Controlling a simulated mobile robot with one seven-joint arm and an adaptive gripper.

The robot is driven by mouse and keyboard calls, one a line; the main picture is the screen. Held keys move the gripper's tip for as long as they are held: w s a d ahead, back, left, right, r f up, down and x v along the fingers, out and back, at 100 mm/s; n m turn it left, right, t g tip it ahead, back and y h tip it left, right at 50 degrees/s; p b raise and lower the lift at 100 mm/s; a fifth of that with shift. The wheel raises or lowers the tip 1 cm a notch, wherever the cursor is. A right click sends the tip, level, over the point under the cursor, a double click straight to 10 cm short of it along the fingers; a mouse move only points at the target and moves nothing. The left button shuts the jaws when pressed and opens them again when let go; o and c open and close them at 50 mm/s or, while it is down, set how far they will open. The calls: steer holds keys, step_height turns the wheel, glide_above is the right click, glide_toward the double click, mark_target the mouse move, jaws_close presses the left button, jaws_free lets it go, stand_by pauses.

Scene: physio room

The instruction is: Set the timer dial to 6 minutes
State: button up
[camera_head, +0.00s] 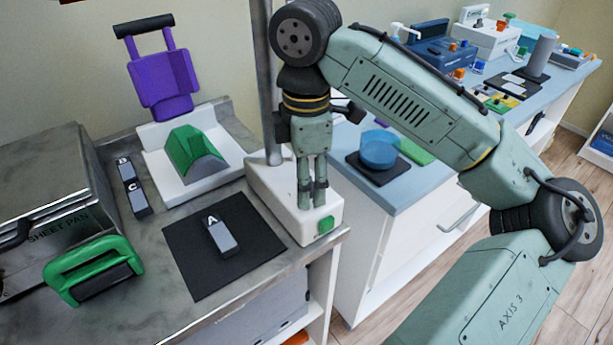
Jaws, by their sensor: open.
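My gripper (312,197) points straight down in the middle of the view. Its two fingers are a small gap apart, with nothing visible between them. It is in front of or just above a white base (276,203) with a grey post; I cannot tell whether it touches. A green knob or button (325,225) is on the base's front face, just below and right of the fingertips. I cannot make out a marked timer dial or any minute numbers. Small devices with coloured knobs, including a white one (487,38) and a dark blue one (440,48), stand far back right.
On the grey counter, block A (220,237) lies on a black mat (187,262), left of my gripper. A green-handled object (92,262), a sheet pan box (45,190) and a purple frame (163,80) stand further left. A blue round object (379,148) sits right.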

steer(key=shift+c, duration=0.5)
jaws_close()
steer(key=shift+r+p, duration=0.1)
steer(key=shift+p, duration=0.25)
